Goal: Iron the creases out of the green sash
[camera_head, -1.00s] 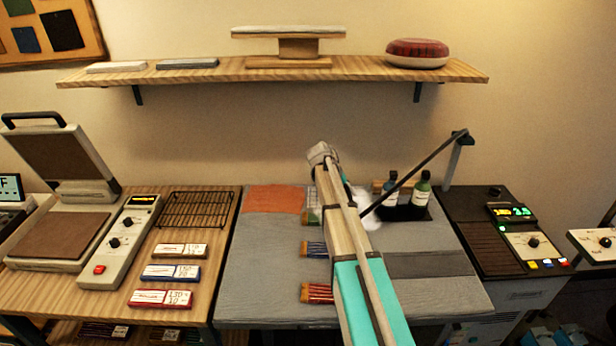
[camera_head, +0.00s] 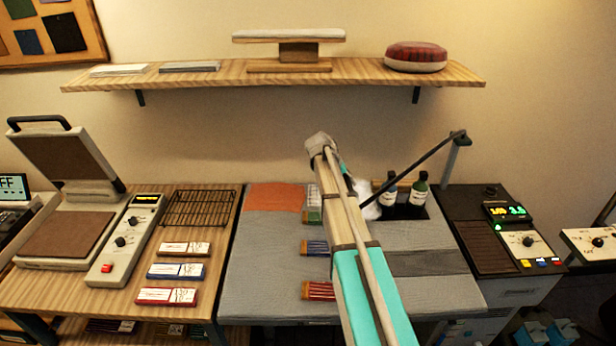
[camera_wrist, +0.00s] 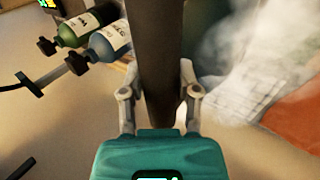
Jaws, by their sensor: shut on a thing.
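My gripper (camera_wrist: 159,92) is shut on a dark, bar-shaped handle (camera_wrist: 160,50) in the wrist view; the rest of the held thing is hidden. White steam (camera_wrist: 245,70) hangs beside it. In the head view my arm reaches over the grey padded board (camera_head: 270,260) and hides the gripper, with steam (camera_head: 368,198) to its right. A small green and whitish thing (camera_head: 313,206) lies left of the arm, partly covered; I cannot tell whether it is the green sash or whether it is creased.
Blue (camera_head: 314,247) and red (camera_head: 319,290) bundles lie on the board near an orange cloth (camera_head: 273,197). Two bottles (camera_head: 419,189) stand at the back right. A control unit (camera_head: 520,240) is at right, a press (camera_head: 70,205) and wire rack (camera_head: 200,208) at left. A shelf (camera_head: 200,74) hangs above.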

